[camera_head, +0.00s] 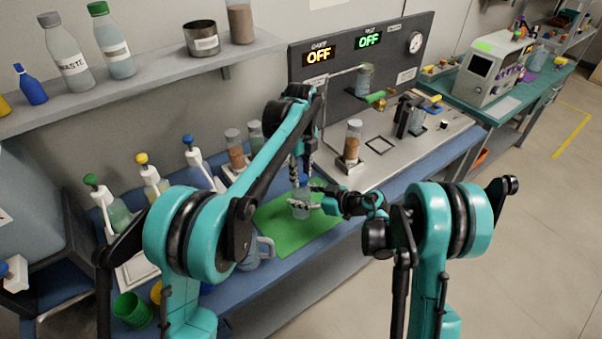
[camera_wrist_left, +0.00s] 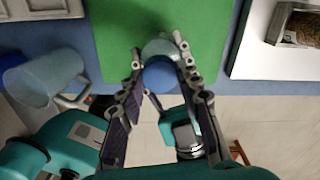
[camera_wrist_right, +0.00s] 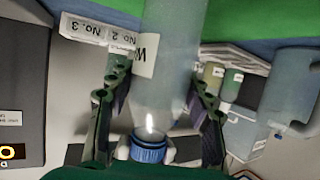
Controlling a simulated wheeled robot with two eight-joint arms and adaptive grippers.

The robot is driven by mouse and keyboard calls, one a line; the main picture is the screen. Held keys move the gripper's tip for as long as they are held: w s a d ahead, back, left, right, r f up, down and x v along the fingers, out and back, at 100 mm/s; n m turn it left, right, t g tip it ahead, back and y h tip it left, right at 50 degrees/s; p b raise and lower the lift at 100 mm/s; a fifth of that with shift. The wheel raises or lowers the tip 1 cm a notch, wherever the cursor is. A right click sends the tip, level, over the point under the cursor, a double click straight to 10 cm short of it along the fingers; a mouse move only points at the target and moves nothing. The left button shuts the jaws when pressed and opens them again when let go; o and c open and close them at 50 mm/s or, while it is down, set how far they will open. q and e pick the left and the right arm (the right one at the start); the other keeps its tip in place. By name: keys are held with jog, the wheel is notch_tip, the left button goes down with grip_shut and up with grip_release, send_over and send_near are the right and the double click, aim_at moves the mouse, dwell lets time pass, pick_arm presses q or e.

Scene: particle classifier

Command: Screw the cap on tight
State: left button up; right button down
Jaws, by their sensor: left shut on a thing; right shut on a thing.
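A translucent bottle (camera_head: 300,211) with a white label stands upright over the green mat (camera_head: 272,236). My right gripper (camera_head: 312,204) comes in from the right, its fingers closed around the bottle's body. The bottle (camera_wrist_right: 170,70) fills the middle of the right wrist view, upside down there. The ribbed blue cap (camera_wrist_right: 148,149) is at its neck end; I cannot tell how far it is seated. My left gripper (camera_head: 300,182) points down from above. In the left wrist view its fingers (camera_wrist_left: 160,58) are shut on the blue cap (camera_wrist_left: 160,74), with the bottle's shoulder (camera_wrist_left: 160,47) beyond.
A clear handled jug (camera_head: 258,252) stands close by at the mat's left front. Several pump bottles (camera_head: 152,176) stand on the left bench. A metal rig plate (camera_head: 400,150) with a sample jar (camera_head: 352,142) lies behind and right. A shelf (camera_head: 150,80) hangs above.

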pick_arm(q)
jog(key=m, duration=0.9)
jog(key=o, duration=0.8)
jog(key=shift+c, duration=0.2)
notch_tip(320, 180, up, 12)
